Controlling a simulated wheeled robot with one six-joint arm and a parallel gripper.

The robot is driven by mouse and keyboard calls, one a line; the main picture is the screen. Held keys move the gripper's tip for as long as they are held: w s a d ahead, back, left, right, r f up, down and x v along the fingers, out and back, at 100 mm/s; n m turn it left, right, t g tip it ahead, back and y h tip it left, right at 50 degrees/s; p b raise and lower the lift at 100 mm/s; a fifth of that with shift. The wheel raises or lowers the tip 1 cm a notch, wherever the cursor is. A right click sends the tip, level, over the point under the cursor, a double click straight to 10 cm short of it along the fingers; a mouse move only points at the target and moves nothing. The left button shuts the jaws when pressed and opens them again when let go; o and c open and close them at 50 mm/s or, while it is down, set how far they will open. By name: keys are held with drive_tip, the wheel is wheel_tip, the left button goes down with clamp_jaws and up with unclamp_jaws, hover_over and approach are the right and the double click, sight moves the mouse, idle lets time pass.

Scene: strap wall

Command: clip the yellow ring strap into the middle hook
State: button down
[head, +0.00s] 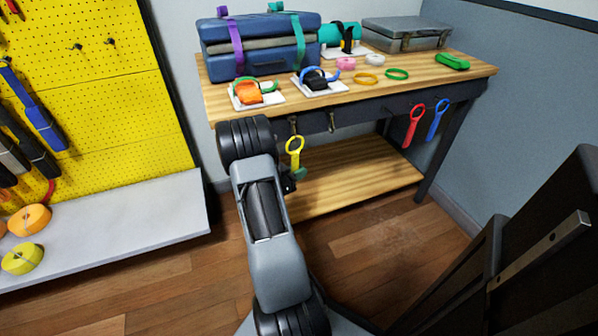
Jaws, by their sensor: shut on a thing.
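The yellow ring strap (294,152) stands roughly upright in front of the workbench, ring end up. My gripper (292,179) is at the strap's lower end and is shut on it; my arm hides part of the gripper. Two bare metal hooks hang on the dark front rail: a left one (293,125) and another (331,120) to its right. The ring shows just below the left hook in the picture; I cannot tell the depth between them. A red ring strap (413,126) and a blue ring strap (437,120) hang farther right on the rail.
The wooden bench top (440,82) holds a blue case (262,62) with straps, a grey case (405,35), white-based buckles and several coloured rings. A lower shelf (350,178) lies under the rail. A yellow pegboard (100,95) and grey ledge (130,225) stand left.

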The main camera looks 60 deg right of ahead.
idle(0.4)
drive_tip(key=c, duration=1.1)
unclamp_jaws()
drive_tip(key=shift+o, duration=0.2)
drive_tip(key=shift+a, duration=0.1)
drive_tip(key=p+v, duration=0.2)
drive_tip(key=v, duration=1.1)
drive_tip(key=shift+w+a, duration=0.2)
drive_tip(key=shift+a, duration=0.1)
